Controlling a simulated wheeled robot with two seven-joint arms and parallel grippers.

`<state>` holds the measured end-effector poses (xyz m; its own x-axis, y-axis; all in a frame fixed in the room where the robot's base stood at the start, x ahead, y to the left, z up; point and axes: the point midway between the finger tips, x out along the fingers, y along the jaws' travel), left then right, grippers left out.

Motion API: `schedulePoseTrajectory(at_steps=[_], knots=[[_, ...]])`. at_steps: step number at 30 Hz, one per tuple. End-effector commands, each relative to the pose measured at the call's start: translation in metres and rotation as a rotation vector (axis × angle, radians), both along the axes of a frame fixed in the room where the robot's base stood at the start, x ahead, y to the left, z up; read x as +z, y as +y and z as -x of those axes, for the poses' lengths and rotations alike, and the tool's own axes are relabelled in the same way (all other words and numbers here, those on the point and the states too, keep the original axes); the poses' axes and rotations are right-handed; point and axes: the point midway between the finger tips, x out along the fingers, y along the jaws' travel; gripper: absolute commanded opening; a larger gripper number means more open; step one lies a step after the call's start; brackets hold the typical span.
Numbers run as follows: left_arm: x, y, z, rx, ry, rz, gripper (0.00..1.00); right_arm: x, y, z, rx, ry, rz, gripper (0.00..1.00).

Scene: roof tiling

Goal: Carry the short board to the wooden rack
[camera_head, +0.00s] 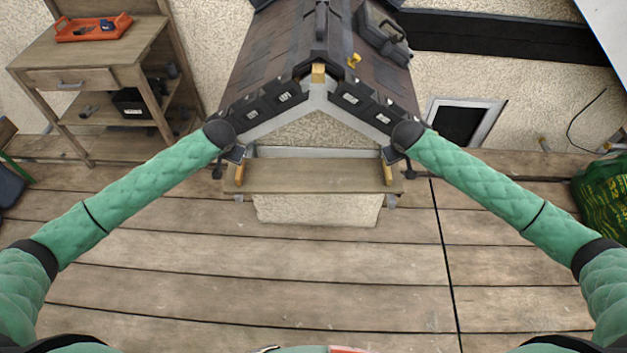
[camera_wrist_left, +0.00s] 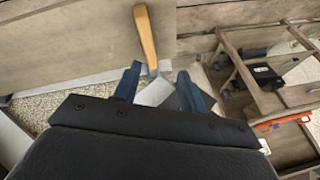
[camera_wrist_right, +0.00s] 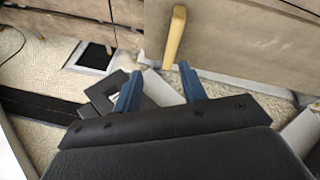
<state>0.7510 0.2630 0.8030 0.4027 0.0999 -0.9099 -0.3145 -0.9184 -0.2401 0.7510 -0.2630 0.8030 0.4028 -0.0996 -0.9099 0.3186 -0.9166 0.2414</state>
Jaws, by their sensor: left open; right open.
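The short board (camera_head: 315,176) appears to be the wide grey-brown plank lying level across the front of the small model roof. A yellow wooden piece stands at each end, left (camera_head: 240,173) and right (camera_head: 387,172). My left gripper (camera_head: 228,163) is open and empty beside the left piece, which shows beyond its fingers in the left wrist view (camera_wrist_left: 146,38). My right gripper (camera_head: 399,163) is open and empty beside the right piece, also in the right wrist view (camera_wrist_right: 175,32). The wooden rack (camera_head: 95,75), with drawer and shelves, stands at the upper left.
The tiled model roof (camera_head: 290,45) stands behind the board, with a black case (camera_head: 382,30) on its right slope. An orange tray (camera_head: 93,28) sits on the rack's top, and a dark box (camera_head: 130,102) on a shelf. A green bag (camera_head: 605,195) lies far right. The plank floor in front is clear.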

Motion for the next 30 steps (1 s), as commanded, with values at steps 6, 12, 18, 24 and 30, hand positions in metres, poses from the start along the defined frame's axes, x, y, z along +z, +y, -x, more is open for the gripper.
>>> schedulePoseTrajectory(at_steps=[6, 12, 18, 24, 30], knots=[[-0.020, -0.002, -0.004, 0.186, 0.022, 0.153, 0.42, -0.020, 0.001, -0.004, -0.189, 0.022, -0.155, 0.42], [-0.019, -0.008, -0.006, 0.295, 0.004, 0.235, 0.42, -0.019, 0.008, -0.006, -0.299, 0.005, -0.238, 0.42], [-0.019, -0.008, -0.006, 0.326, 0.003, 0.248, 0.42, -0.019, 0.008, -0.006, -0.331, 0.002, -0.251, 0.42], [-0.019, -0.008, -0.006, 0.325, 0.003, 0.247, 0.42, -0.019, 0.008, -0.006, -0.329, 0.002, -0.250, 0.42], [-0.031, -0.008, -0.011, 0.326, 0.002, 0.246, 0.42, -0.032, 0.008, -0.011, -0.330, 0.004, -0.248, 0.42]])
